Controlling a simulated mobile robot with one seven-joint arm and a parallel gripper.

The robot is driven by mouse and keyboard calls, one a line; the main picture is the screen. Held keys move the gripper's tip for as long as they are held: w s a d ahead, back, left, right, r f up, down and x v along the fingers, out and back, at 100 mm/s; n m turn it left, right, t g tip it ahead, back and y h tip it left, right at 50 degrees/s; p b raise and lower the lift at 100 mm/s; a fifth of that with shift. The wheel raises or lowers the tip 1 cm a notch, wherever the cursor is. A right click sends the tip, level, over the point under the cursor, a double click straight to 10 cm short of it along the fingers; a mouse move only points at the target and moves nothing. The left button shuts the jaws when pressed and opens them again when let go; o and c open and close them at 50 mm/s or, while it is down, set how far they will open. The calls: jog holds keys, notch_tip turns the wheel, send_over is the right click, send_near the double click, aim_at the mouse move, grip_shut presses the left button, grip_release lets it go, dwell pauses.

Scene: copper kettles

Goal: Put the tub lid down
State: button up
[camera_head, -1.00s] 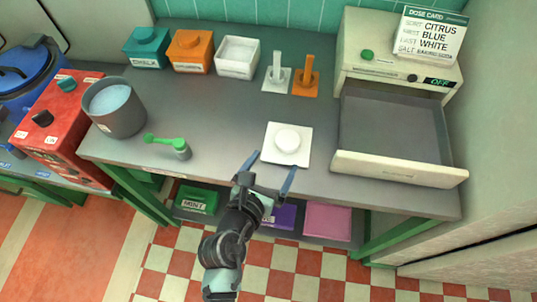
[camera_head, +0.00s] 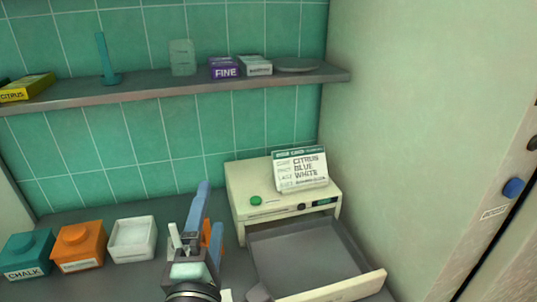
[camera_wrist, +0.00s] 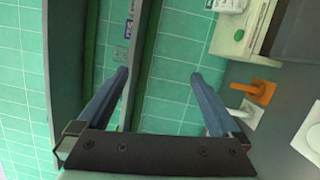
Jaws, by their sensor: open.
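The tub lid, a pale square piece with a round knob in the earlier head view, lies flat on the counter. In the wrist view a white square piece (camera_wrist: 309,135), apparently this lid, is cut off at the right edge. In the head view it is mostly hidden behind my arm or below the frame. The white tub (camera_head: 132,240) stands open-topped on the counter, left of my gripper (camera_head: 200,196). My gripper is raised above the counter with its blue fingers spread apart and nothing between them, as the wrist view (camera_wrist: 158,74) also shows.
An orange stand (camera_wrist: 258,90) and a white stand (camera_wrist: 243,114) are near the lid. Orange (camera_head: 79,246) and teal (camera_head: 27,255) lidded tubs stand left. A cream machine (camera_head: 285,205) has its drawer (camera_head: 310,258) pulled out. A wall shelf (camera_head: 150,88) runs above.

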jog(key=s+d+r+m+t, duration=0.3)
jog(key=r+m, duration=0.3)
jog(key=r, duration=0.5)
jog(key=s+d+r+m+t, duration=0.2)
jog(key=r+m, duration=0.5)
jog(key=r, duration=0.4)
jog(key=s+d+r+m+t, duration=0.3)
jog(key=s+r+m, duration=0.3)
jog(key=r, duration=0.5)
jog(key=shift+s+d+r+m+t, duration=0.15)
jog(key=shift+d+r+m+t, duration=0.2)
jog(key=shift+d, duration=0.25)
